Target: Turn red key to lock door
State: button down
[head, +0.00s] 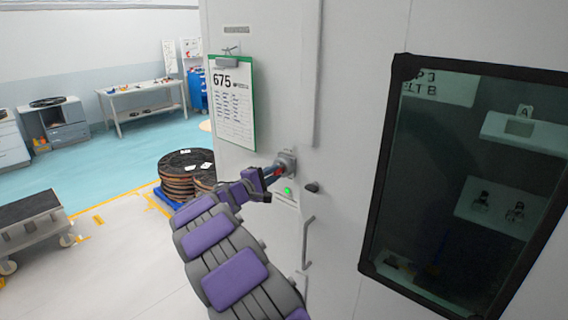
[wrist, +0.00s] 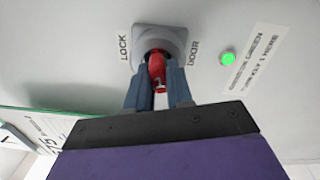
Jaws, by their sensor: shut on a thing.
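The red key (wrist: 157,70) sits in a grey lock housing (wrist: 160,42) on the pale door panel, between the labels LOCK and DOOR in the wrist view. My gripper (wrist: 159,78) is shut on the key, with a blue-grey finger on each side of it. In the head view the red key (head: 277,171) shows small at the lock housing (head: 288,160), with my gripper (head: 274,175) at it. A green light (wrist: 228,57) glows beside the lock, and it also shows in the head view (head: 288,191). The key's inserted end is hidden.
A clipboard (head: 232,105) marked 675 hangs left of the lock. A dark knob (head: 312,187) and a grey handle (head: 307,243) are right of and below it. A dark-framed window (head: 455,180) fills the right. Stacked reels (head: 178,172) and a cart (head: 28,228) stand left.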

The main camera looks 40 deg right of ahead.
jog(key=shift+n+p, duration=1.8)
jog(key=shift+p, duration=0.95)
jog(key=shift+r+n+p, duration=0.1)
jog(key=shift+n+p, duration=0.7)
jog(key=shift+p, duration=0.5)
jog(key=shift+s+n+p, duration=0.1)
jog(key=shift+n+p, duration=1.2)
jog(key=shift+p, duration=0.75)
jog(key=shift+s+n+p, duration=0.1)
jog(key=shift+n+p, duration=1.9)
jog(key=shift+p, duration=0.6)
jog(key=shift+r+n+p, duration=0.1)
jog(key=shift+n+p, duration=1.6)
jog(key=shift+n, duration=0.1)
jog(key=c, duration=0.9)
grip_release()
